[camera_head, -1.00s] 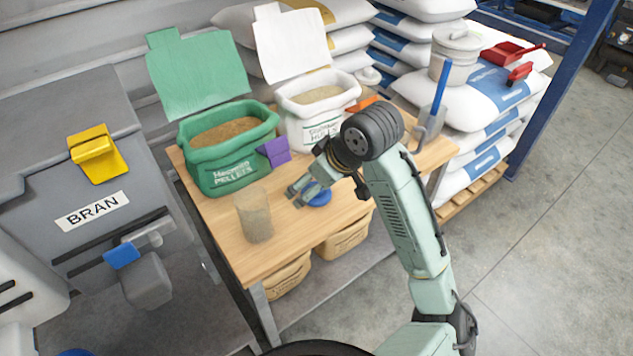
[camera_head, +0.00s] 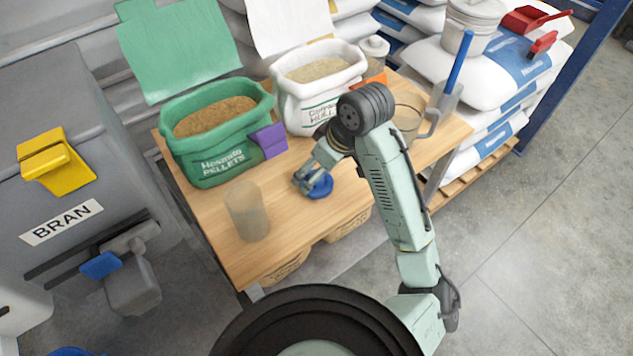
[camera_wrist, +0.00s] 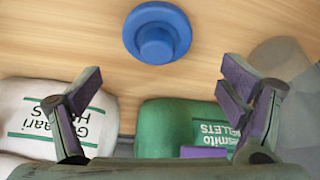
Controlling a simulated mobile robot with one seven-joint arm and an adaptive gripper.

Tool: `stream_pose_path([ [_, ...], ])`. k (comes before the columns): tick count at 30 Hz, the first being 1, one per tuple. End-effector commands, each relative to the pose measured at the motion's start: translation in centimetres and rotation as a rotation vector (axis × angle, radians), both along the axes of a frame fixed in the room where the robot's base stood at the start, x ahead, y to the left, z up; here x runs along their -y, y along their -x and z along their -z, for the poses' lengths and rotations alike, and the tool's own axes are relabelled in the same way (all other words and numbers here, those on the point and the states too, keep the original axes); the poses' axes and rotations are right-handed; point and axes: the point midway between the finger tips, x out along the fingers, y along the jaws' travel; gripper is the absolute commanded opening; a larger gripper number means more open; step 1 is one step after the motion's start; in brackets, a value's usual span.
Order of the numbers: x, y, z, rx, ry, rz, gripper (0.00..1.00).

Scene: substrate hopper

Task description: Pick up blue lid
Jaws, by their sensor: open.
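The green pellet bag (camera_head: 220,160) and white hull bag (camera_head: 318,105) stand behind. A clear container (camera_head: 407,120) and a blue-handled scoop (camera_head: 447,95) are at the right. Bare table surrounds the lid.

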Motion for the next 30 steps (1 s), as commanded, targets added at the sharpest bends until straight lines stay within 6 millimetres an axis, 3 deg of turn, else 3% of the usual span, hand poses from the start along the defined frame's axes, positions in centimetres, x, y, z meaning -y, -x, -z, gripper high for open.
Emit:
stream_pose_path([
  [9,-0.4,-0.5,4.3,-0.003,-0.005,-0.001,0.90],
  [19,-0.5,-0.8,5.0,0.000,0.000,0.000,0.90],
  [30,-0.5,-0.8,5.0,0.000,0.000,0.001,0.66],
])
